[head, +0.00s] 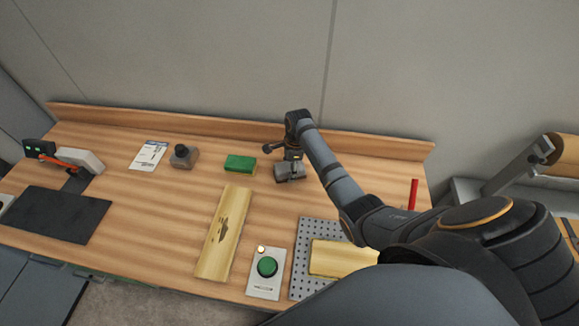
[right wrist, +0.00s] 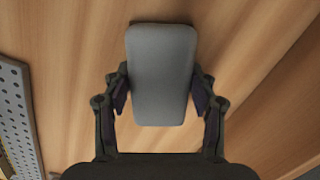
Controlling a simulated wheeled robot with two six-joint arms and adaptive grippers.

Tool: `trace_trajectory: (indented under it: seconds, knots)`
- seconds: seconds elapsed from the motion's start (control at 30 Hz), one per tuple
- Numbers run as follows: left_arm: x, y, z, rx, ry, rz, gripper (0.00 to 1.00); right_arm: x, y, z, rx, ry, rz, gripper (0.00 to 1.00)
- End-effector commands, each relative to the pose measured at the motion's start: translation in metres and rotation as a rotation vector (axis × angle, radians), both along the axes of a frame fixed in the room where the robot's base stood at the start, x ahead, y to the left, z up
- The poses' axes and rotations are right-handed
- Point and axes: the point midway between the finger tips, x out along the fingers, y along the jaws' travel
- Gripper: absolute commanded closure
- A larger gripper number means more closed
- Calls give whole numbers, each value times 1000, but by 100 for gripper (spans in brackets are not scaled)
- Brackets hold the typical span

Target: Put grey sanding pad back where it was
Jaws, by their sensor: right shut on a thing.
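The grey sanding pad (head: 284,175) is at the back middle of the wooden bench, right of a green block. It also shows in the right wrist view (right wrist: 160,75) as a smooth grey rounded block. My right gripper (head: 291,164) is shut on it, with one finger against each long side in the right wrist view (right wrist: 160,100). The pad is at or just above the bench top; I cannot tell whether it touches. The gripper hides part of the pad in the head view. My left gripper is not in view.
A green block (head: 240,163), a grey block with a dark knob (head: 184,156) and a paper sheet (head: 149,154) stand in a row leftward. A yellow board (head: 222,236), a green button panel (head: 265,278) and a perforated plate (head: 301,257) lie in front. Bare bench lies between them.

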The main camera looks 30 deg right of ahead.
Motion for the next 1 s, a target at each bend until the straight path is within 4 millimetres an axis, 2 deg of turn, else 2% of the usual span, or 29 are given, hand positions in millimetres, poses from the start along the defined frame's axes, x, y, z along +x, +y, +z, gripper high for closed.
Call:
trace_trajectory:
  seconds: [0.13,0.3,0.33,0.47,0.83,0.93,1.0]
  knots:
    - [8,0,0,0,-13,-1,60,0,0,0,0,-2,0,72]
    - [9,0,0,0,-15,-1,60,0,0,-3,0,-1,0,72]
    - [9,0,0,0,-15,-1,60,0,0,-3,0,-2,0,38]
    - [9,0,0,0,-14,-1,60,0,0,-3,0,-1,0,20]
    - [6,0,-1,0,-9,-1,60,0,0,1,0,-2,0,19]
    - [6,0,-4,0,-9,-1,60,1,-3,14,-2,-5,0,19]
    - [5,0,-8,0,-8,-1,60,1,-5,29,-3,-7,-1,19]
